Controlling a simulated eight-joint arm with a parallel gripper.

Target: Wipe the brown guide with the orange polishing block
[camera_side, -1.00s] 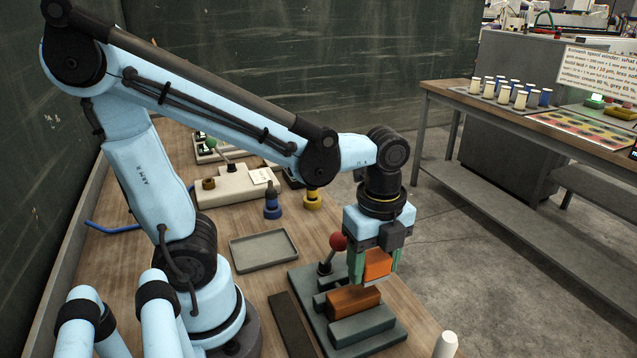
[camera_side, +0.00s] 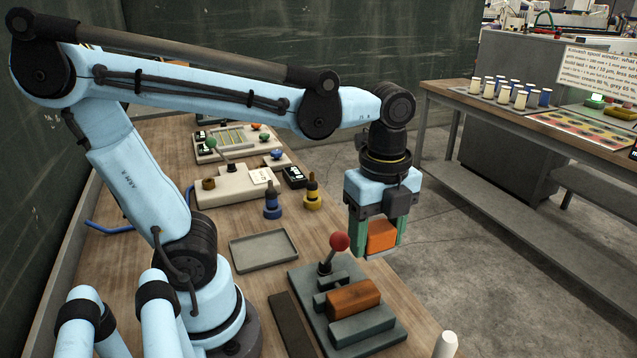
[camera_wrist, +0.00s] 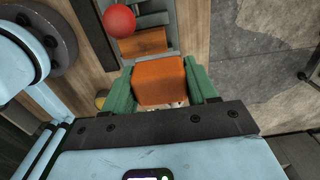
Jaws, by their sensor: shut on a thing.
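My gripper (camera_side: 376,238) is shut on the orange polishing block (camera_side: 382,235), with a green finger on each side of it. A pale layer shows along the block's underside. The block hangs in the air above and slightly behind the brown guide (camera_side: 353,299), clear of it. The guide lies between grey bars on a dark grey fixture (camera_side: 378,344). In the wrist view the block (camera_wrist: 160,82) fills the space between the fingers, and part of the brown guide (camera_wrist: 144,43) shows beyond it.
A red-knobbed lever (camera_side: 340,242) stands at the fixture's back, close to the block. An empty grey tray (camera_side: 263,250) lies to the left, and a dark strip (camera_side: 291,325) lies beside the fixture. Blue (camera_side: 272,200) and yellow (camera_side: 312,192) bottles stand farther back.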

